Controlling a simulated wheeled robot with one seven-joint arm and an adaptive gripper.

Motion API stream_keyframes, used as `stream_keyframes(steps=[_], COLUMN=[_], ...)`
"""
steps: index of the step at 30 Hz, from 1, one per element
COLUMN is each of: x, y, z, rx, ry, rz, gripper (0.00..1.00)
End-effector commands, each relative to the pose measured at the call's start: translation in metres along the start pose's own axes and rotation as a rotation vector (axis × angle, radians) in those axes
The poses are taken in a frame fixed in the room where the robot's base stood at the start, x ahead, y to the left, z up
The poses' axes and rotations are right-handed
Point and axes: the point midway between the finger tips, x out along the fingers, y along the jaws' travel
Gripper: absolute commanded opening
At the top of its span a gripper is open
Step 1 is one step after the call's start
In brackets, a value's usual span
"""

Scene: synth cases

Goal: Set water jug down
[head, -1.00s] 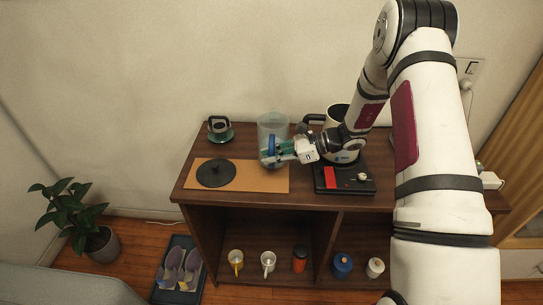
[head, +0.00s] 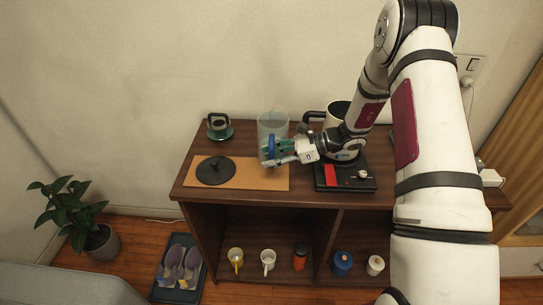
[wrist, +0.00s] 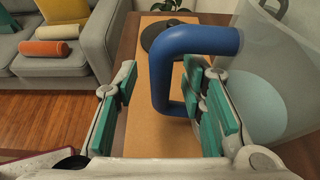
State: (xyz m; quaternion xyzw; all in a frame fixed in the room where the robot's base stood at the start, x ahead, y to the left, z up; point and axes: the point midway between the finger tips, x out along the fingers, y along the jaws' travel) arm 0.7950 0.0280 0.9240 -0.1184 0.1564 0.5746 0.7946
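The water jug (head: 272,124) is clear with a blue handle (head: 271,145) and appears upright on the cabinet top, at the right end of the tan mat (head: 258,178). In the wrist view the jug (wrist: 285,55) fills the right side, its base out of view. My gripper (head: 274,158) is at the handle side of the jug. In the wrist view the handle (wrist: 160,75) passes between the spread green-padded fingers (wrist: 165,108), with a gap to the left finger. The right finger lies between the handle and the jug wall.
A black lid (head: 215,172) lies on the left of the mat. A green dripper (head: 219,128) stands behind it. Mugs and jars fill the lower shelf.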

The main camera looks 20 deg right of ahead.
Motion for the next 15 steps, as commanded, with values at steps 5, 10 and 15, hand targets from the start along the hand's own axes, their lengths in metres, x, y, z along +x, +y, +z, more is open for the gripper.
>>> stream_keyframes(steps=[5, 10, 15], x=[-0.019, -0.053, -0.086], y=[-0.001, -0.002, -0.002], z=[0.000, 0.000, 0.001], rx=[-0.002, -0.003, -0.004], ry=[0.001, 0.000, -0.002], rz=[-0.004, -0.006, -0.005], gripper=[0.37, 0.37, 0.37])
